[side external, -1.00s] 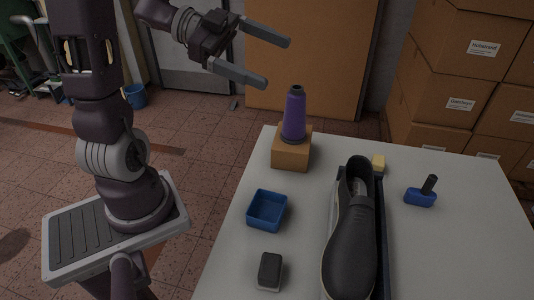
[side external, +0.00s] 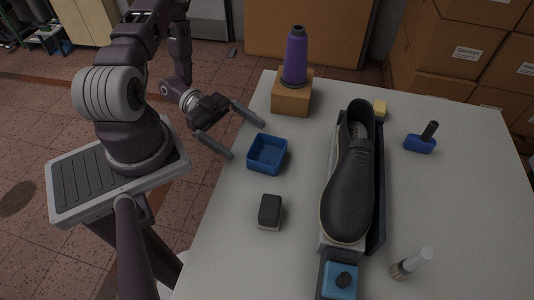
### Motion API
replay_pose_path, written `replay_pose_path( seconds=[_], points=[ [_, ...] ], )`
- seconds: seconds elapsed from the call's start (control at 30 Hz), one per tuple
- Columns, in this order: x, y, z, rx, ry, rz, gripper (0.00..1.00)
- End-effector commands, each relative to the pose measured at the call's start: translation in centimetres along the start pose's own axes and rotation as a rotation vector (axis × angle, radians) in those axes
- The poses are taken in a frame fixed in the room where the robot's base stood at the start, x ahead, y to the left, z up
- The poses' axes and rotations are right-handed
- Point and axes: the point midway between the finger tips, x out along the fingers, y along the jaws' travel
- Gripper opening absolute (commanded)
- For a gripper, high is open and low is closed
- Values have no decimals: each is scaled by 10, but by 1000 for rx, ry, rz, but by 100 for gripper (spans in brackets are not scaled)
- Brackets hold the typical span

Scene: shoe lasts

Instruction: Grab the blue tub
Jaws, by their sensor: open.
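The blue tub (side external: 267,154) is a small, open-topped square container standing upright on the left part of the table. It looks empty. My gripper (side external: 248,139) is open, with its two fingers pointing right toward the tub from the table's left edge. One finger is beyond the tub's far left side and the other ends just left of the tub. Nothing is between the fingers, and I cannot tell whether either finger touches the tub.
A purple thread cone (side external: 295,58) stands on an orange-brown block (side external: 291,93) behind the tub. A dark block (side external: 270,210) lies in front. A black shoe (side external: 349,185) on a stand is to the right.

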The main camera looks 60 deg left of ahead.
Motion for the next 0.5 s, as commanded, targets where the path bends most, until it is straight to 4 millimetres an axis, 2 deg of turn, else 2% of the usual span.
replay_pose_path(
  seconds=[0.33,0.5],
  points=[
    [57,4,-8,-2,3,3,100],
    [68,4,-7,0,-1,1,100]
  ],
)
